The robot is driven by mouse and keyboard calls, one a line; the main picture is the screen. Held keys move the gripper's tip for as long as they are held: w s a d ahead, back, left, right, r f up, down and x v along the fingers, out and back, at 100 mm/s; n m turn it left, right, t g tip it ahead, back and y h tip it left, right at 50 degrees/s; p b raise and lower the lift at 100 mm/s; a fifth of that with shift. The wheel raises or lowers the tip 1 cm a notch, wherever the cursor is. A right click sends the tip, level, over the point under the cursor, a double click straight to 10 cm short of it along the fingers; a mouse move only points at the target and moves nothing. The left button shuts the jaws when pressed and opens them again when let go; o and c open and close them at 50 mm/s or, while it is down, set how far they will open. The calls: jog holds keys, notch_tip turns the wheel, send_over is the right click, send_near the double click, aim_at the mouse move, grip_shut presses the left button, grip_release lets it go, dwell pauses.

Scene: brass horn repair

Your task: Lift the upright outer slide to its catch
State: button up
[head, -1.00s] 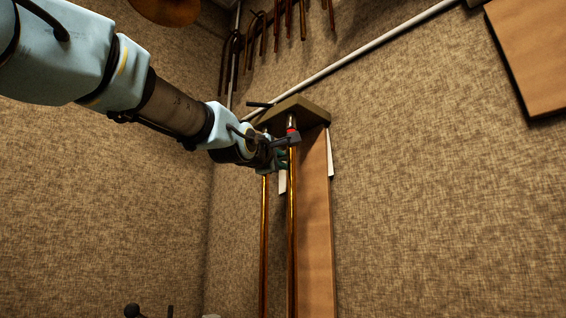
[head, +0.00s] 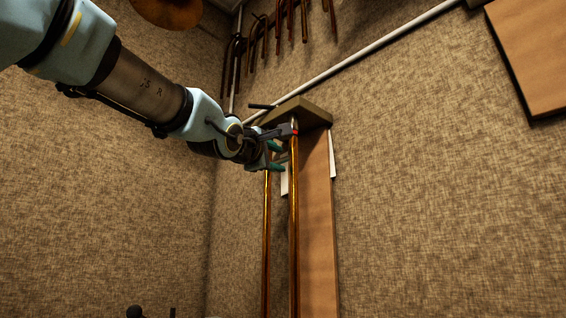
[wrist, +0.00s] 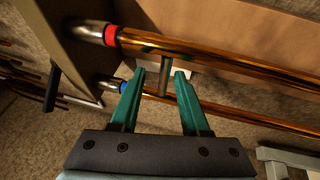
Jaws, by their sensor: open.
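The outer slide (head: 293,220) stands upright as two parallel brass tubes below a bracket (head: 300,112). In the wrist view the slide (wrist: 230,64) runs across the picture, with a silver crossbar (wrist: 164,76) joining its tubes. A red ring (wrist: 111,35) and a blue ring (wrist: 123,88) show at the tubes' bracket ends, on silver ends. The red ring touches or nearly touches its brass tube. My gripper (wrist: 159,74) is open, its green fingers on either side of the crossbar with gaps. Part of the farther tube is hidden behind one finger. I cannot identify the catch for sure.
A wooden board (head: 316,220) stands behind the tubes against the woven wall. A dark rod (head: 261,106) sticks out at the bracket's left. Several tubes hang at the top, and a pale rail (head: 370,55) slants across the wall.

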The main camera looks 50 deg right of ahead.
jog(key=v, duration=0.5)
jog(key=shift+a+b, duration=0.3)
jog(key=w+a+f+m+t+y, duration=0.1)
jog(key=w+a+f+y, duration=0.3)
jog(key=w+a+f, duration=0.5)
jog(key=w+a+f+t+y, duration=0.1)
jog(key=w+a+f+y, duration=0.4)
jog(key=f, duration=0.9)
jog(key=w+a+f+m+y, duration=0.1)
jog(key=w+a+f+y, duration=0.25)
jog(key=w+f, duration=0.65)
jog(key=s+a+f+m+g+y, duration=0.1)
jog(key=a+f+g+y, duration=0.1)
jog(key=a+f, duration=0.7)
jog(key=s+a+f+m+g+y, duration=0.1)
jog(key=s+a+f+y, duration=0.1)
jog(key=a+f, duration=0.65)
jog(key=s+a+f+m+g+y, duration=0.2)
jog(key=s+a+f+g, duration=0.2)
jog(key=s+a+f, duration=0.6)
jog(key=shift+a, duration=0.8)
